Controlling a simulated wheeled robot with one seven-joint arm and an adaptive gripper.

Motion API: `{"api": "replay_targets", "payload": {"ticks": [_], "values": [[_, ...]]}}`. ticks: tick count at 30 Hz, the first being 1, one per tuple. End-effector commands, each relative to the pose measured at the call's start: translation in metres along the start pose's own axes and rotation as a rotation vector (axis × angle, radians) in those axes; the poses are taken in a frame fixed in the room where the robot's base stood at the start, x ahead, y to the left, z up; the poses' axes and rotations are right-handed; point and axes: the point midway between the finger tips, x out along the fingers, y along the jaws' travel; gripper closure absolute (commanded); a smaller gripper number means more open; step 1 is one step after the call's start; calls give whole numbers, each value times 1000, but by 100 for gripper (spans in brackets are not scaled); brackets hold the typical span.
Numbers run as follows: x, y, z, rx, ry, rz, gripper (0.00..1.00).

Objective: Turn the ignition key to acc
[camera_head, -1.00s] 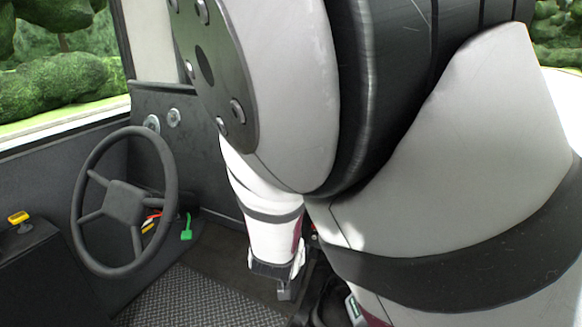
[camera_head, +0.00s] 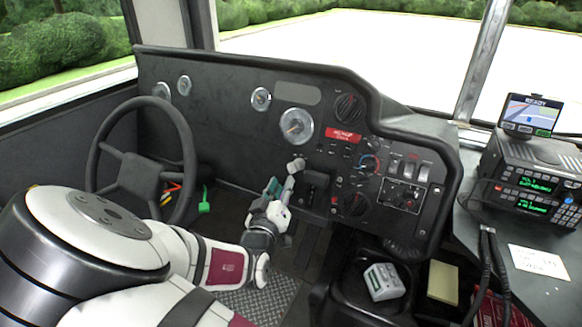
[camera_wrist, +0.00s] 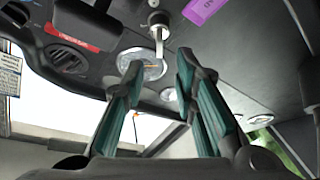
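My gripper (camera_head: 275,192) is in front of the lower middle of the dashboard. In the wrist view its two teal-padded fingers (camera_wrist: 158,82) stand apart with nothing between the pads. A small pale metal piece with a rounded head (camera_head: 296,165) sticks out of the panel just beyond the fingertips. In the wrist view it shows as a silver stem and head (camera_wrist: 159,30), above the gap between the fingers and apart from them. It may be the ignition key; I cannot tell for sure. No acc marking is readable.
Round gauges (camera_head: 296,126), a red label (camera_head: 343,135) and switches (camera_head: 409,168) crowd the panel. A radio unit (camera_head: 534,172) sits at right. A purple label (camera_wrist: 205,10) shows near the metal piece.

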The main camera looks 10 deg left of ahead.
Motion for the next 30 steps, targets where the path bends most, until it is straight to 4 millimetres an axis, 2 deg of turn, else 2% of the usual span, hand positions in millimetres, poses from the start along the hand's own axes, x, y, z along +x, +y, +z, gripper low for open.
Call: {"api": "replay_targets", "payload": {"ticks": [1, 6, 15, 20, 28, 30], "values": [[12, 1, 1, 1, 0, 4, 74], [46, 1, 2, 1, 0, 3, 74], [87, 0, 1, 1, -1, 1, 74], [94, 0, 0, 0, -1, -1, 74], [95, 0, 0, 0, -1, -1, 74], [95, 0, 0, 0, -1, -1, 90]]}}
